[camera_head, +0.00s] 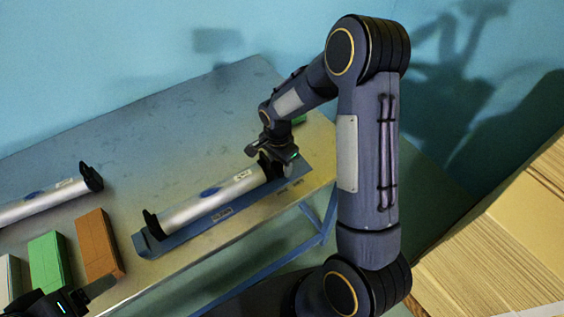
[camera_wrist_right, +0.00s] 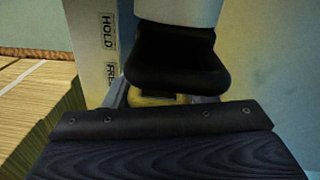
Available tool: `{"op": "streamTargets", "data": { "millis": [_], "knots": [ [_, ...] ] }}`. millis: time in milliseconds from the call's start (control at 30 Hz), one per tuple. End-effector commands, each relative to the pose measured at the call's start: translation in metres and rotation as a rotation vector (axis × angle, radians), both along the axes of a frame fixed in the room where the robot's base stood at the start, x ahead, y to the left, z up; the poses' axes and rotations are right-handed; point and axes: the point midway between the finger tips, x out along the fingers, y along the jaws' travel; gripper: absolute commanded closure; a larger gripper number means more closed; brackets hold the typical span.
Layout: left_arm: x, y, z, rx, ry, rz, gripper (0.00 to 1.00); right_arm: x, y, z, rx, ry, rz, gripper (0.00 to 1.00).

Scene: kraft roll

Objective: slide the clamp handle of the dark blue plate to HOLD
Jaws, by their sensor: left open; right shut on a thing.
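The dark blue plate (camera_head: 147,243) lies along the table's right part, with a silver roll (camera_head: 210,203) between two black end brackets on it. My right gripper (camera_head: 277,163) is at the plate's far right end, shut on what seems to be the clamp handle, which it hides in the head view. In the right wrist view a pale strip reads HOLD (camera_wrist_right: 107,32) and a partly covered FREE (camera_wrist_right: 112,73). A small yellowish part (camera_wrist_right: 158,99), perhaps the handle, shows beside FREE, between dark parts. My left gripper (camera_head: 85,296) is open and empty at the lower left.
A second silver roll (camera_head: 45,203) lies at the left. An orange-brown block (camera_head: 97,245) and a green block (camera_head: 49,262) stand near the front edge. A small green thing (camera_head: 299,119) is behind my right wrist. Stacked cardboard (camera_head: 490,250) is off the table at right.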

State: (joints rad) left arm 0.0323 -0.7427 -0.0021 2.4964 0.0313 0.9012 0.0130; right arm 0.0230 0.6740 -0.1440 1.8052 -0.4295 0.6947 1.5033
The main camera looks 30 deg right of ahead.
Motion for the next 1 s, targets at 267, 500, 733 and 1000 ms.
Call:
{"op": "streamTargets", "data": {
  "millis": [267,500,733,1000],
  "knots": [
    [0.0,0.0,-0.003,0.0,0.0,0.0,0.3,-0.001,0.01,0.0,0.002,0.001,0.003,0.75],
    [0.0,0.0,-0.004,0.0,0.0,0.0,0.3,-0.001,0.017,0.0,0.002,0.001,0.005,0.75],
    [0.0,0.0,-0.006,0.0,0.0,0.0,0.3,-0.002,0.025,0.0,0.002,0.0,0.007,0.75],
    [0.0,0.0,-0.008,0.0,0.0,0.0,0.3,-0.002,0.033,0.0,0.002,0.0,0.008,0.75]
  ]
}}
